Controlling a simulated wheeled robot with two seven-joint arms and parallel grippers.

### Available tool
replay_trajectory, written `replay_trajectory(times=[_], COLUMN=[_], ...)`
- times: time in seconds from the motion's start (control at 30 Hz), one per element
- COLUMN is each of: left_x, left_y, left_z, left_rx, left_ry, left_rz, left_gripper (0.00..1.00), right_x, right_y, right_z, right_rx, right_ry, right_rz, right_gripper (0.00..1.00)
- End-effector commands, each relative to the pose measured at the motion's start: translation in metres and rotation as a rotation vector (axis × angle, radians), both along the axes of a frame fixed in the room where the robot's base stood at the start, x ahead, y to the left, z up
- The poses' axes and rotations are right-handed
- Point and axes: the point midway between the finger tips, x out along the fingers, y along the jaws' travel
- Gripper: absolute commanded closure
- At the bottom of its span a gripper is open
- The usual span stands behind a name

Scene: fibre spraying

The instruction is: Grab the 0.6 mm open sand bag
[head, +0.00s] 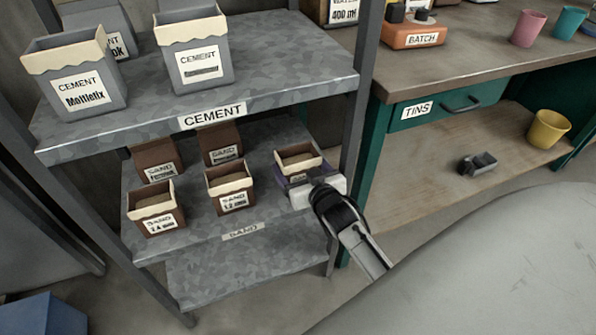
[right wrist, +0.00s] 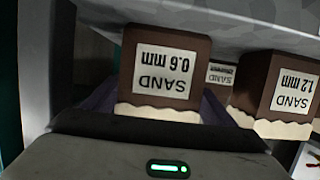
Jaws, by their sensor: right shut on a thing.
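The open 0.6 mm sand bag (head: 299,161) is brown with a cream folded rim. It stands upright at the right end of the sand shelf (head: 262,222). In the right wrist view the bag (right wrist: 166,72) appears upside down, its label reading SAND 0.6 mm. My right gripper (head: 300,178) reaches in from the front and is shut on this bag, with purple fingers on its two sides. The gripper body hides most of the bag's front in the head view. I cannot tell whether the bag still touches the shelf. My left gripper is not in view.
The open 1.2 mm sand bag (head: 231,188) stands just left of the held bag, and the 2.4 mm bag (head: 156,208) further left. Closed sand bags (head: 222,145) stand behind. The cement shelf (head: 290,75) lies above. A shelf post (head: 356,110) is close on the right.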

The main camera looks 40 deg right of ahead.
Motion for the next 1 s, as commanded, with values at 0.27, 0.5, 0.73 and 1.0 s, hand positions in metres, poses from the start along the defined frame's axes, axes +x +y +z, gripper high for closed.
replay_trajectory(times=[0.27,0.5,0.73,1.0], left_x=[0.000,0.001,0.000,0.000], left_y=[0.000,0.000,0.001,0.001], left_z=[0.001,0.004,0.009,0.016], left_rx=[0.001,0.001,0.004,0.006], left_ry=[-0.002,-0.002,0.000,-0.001], left_rz=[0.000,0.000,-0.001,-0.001], left_gripper=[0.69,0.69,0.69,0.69], right_x=[0.001,0.001,0.001,0.001], right_y=[0.000,0.000,0.000,0.000], right_z=[0.004,0.011,0.030,0.058], right_rx=[-0.002,-0.003,-0.002,-0.002], right_ry=[-0.008,-0.008,-0.009,-0.010], right_rz=[0.001,0.001,0.002,0.001], right_gripper=[0.67,0.67,0.67,0.67])
